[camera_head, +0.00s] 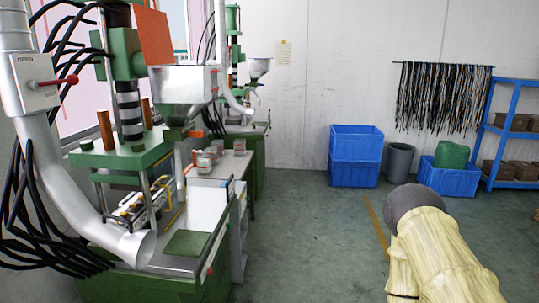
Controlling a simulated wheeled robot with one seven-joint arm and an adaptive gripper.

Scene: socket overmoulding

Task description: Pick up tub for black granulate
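I cannot tell for sure which container is the tub for black granulate, and no black granulate shows. Possible tubs on the floor at the back are a grey round bin (400,163), two stacked blue crates (355,157) and a low blue crate (449,181) with a green bundle (451,154) in it. Small grey containers (207,160) stand on a table beside the machine on the left. My gripper is not in view. A pale yellow, sleeve-like body with a grey rounded end rises at the lower right; it may be my arm.
Green moulding machines (157,281) with a metal hopper (182,92) and a silver duct (72,190) fill the left side. A blue shelf (490,110) with brown boxes stands at the right. Dark strands (440,98) hang on the back wall. The middle floor (310,230) is clear.

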